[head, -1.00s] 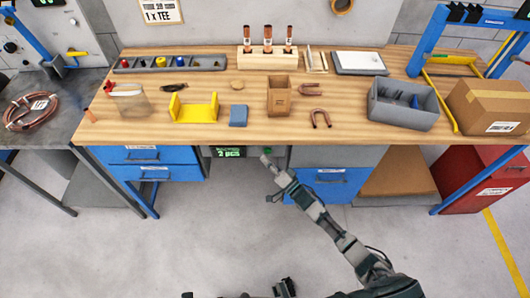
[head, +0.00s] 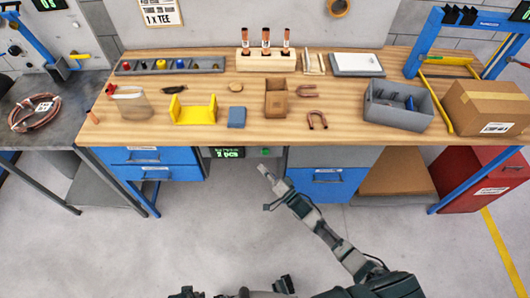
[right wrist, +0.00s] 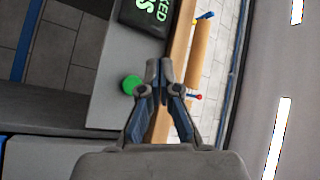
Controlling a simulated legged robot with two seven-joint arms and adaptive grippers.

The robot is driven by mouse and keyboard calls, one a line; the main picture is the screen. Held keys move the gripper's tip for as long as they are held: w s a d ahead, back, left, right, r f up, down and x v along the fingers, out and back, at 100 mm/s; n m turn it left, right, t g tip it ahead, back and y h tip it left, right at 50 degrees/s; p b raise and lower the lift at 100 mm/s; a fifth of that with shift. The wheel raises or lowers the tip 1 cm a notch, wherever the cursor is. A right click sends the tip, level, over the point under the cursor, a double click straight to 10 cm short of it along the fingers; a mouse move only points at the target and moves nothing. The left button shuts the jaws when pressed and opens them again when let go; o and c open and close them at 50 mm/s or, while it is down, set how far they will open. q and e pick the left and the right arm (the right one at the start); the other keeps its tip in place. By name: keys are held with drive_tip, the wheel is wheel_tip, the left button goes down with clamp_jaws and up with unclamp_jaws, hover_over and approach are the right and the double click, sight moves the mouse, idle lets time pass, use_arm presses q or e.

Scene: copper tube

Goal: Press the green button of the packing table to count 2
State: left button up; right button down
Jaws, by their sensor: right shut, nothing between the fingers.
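The green button (right wrist: 132,84) is a round knob on the grey panel under the tabletop. In the head view the green button (head: 267,152) is small, just right of the display (head: 230,153), which reads "2 PCS" in green. My right gripper (head: 263,170) is shut and empty, just below and in front of the button in the head view. In the right wrist view my right gripper's fingertips (right wrist: 159,65) are together, to the right of the button, with a visible gap between them and it.
The wooden tabletop (head: 350,133) lies above the panel, with copper bends (head: 317,120), a grey bin (head: 399,104) and a cardboard box (head: 487,107). Blue drawers (head: 320,180) flank the panel. The floor before the table is clear.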

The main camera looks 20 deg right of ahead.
use_arm(q)
drive_tip(key=shift+w+a+r+p, duration=0.2)
drive_tip(key=shift+r+p, duration=0.15)
drive_tip(key=shift+r, duration=0.2)
use_arm(e)
drive_tip(key=shift+s+a, duration=0.3)
drive_tip(key=shift+s, duration=0.2)
drive_tip(key=shift+s+a, duration=0.25)
drive_tip(key=shift+s, duration=0.2)
use_arm(q)
drive_tip(key=shift+d+r, duration=0.1)
drive_tip(key=shift+d, duration=0.3)
use_arm(e)
drive_tip(key=shift+d+f, duration=0.1)
drive_tip(key=shift+d, duration=0.45)
